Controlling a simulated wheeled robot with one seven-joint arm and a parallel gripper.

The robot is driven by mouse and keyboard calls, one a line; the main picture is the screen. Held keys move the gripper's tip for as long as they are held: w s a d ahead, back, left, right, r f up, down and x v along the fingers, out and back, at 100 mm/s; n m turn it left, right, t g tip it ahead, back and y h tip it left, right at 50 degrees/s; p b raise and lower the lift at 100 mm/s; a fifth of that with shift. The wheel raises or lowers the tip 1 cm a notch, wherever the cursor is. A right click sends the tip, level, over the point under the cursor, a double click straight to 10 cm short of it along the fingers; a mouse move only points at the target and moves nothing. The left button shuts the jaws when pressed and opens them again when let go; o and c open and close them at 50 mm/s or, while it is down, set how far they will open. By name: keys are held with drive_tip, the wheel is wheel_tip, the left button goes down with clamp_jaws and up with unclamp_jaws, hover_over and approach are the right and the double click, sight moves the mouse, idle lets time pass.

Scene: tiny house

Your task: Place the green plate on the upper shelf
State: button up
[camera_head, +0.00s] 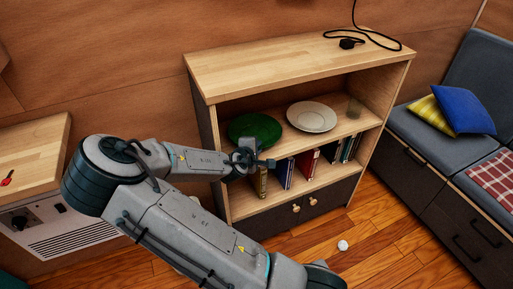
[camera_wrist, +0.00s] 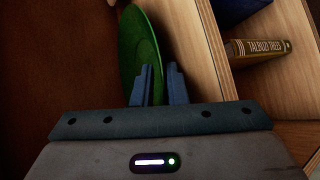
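The green plate (camera_head: 254,130) is at the left end of the upper shelf (camera_head: 338,127) of the wooden bookcase, close to the left side wall. It looks roughly level; whether its underside touches the shelf I cannot tell. My gripper (camera_head: 262,161) is at the plate's front edge. In the wrist view, the plate (camera_wrist: 137,48) rises edge-on, and its rim runs between the two close-set fingers of my gripper (camera_wrist: 158,72). The fingers appear shut on the rim. Part of the plate is hidden behind the left finger.
Books (camera_head: 308,163) stand on the lower shelf; one spine (camera_wrist: 258,47) shows in the wrist view. A couch (camera_head: 435,130) is at the right.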

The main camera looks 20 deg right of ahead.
drive_tip(key=shift+r, duration=0.2)
drive_tip(key=p+v, duration=0.3)
drive_tip(key=v, duration=0.9)
drive_tip(key=s+a+f+m+g+y, duration=0.3)
drive_tip(key=s+f+m+g+y, duration=0.3)
drive_tip(key=s+f+g, duration=0.15)
drive_tip(key=s+r+m+y, duration=0.1)
drive_tip(key=s+r+m, duration=0.1)
drive_tip(key=s+r, duration=0.4)
drive_tip(key=s+r+m+y, duration=0.1)
drive_tip(key=s+r+m, duration=0.2)
drive_tip(key=r, duration=1.1)
drive_tip(key=s, duration=0.2)
drive_tip(key=shift+s+a+r+m+y, duration=0.2)
drive_tip(key=shift+s+a+m+y, duration=0.1)
drive_tip(key=shift+s, duration=0.1)
